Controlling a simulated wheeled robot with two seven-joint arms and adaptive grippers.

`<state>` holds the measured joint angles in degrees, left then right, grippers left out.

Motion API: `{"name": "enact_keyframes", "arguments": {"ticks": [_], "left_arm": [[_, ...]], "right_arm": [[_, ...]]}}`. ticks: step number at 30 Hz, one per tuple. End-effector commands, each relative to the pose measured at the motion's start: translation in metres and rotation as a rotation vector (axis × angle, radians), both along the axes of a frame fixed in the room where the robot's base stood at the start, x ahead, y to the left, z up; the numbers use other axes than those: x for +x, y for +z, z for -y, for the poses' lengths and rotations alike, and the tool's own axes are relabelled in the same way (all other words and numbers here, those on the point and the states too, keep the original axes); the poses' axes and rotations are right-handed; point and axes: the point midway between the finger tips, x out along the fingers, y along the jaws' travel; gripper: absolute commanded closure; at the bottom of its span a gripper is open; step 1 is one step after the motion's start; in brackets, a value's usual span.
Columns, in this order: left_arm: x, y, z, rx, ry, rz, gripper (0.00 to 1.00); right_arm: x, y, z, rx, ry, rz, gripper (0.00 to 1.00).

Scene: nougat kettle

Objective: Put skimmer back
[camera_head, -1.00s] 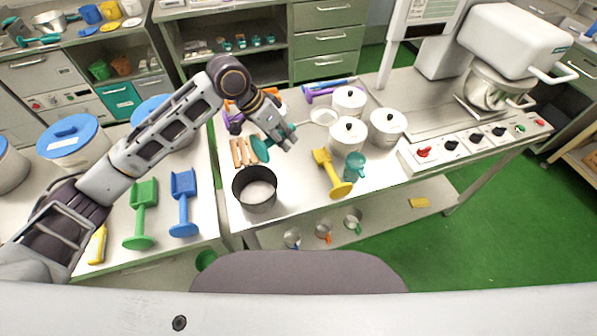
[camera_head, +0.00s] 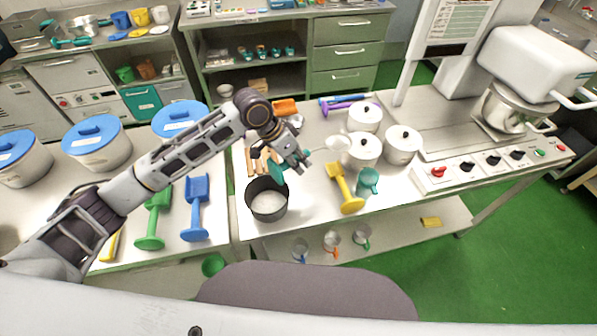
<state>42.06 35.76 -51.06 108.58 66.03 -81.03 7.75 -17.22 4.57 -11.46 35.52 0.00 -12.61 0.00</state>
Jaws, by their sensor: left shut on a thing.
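My left gripper (camera_head: 300,160) is shut on the teal skimmer, just beyond and right of the dark pot. The skimmer's teal head (camera_head: 276,170) hangs below the gripper, near the pot's far rim. A teal end of it shows past the fingers; the gripper hides its middle. I cannot tell whether the head is over the rim or behind it. The dark pot (camera_head: 268,214) stands open on the white table, with pale contents inside. My right gripper is not in view.
Wooden pieces (camera_head: 252,160) lie behind the pot. A yellow scoop (camera_head: 346,190), a teal jug (camera_head: 368,182) and white lidded pots (camera_head: 361,152) stand to the right. Green (camera_head: 153,218) and blue (camera_head: 195,207) scoops are at left.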

Motion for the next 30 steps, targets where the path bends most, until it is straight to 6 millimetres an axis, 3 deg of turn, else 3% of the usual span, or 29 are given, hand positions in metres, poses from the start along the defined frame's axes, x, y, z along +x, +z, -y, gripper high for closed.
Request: {"name": "enact_keyframes", "arguments": {"ticks": [8, 21, 30], "left_arm": [[0.0, -0.001, 0.0, 0.0, 0.0, 0.0, 1.0], [0.0, -0.044, 0.0, 0.0, 0.0, 0.0, 1.0], [0.0, -0.05, 0.0, 0.0, 0.0, 0.002, 1.0]], "right_arm": [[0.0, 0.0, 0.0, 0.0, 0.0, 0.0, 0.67], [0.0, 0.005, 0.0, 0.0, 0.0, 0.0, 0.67], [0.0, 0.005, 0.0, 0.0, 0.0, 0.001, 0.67]]}}
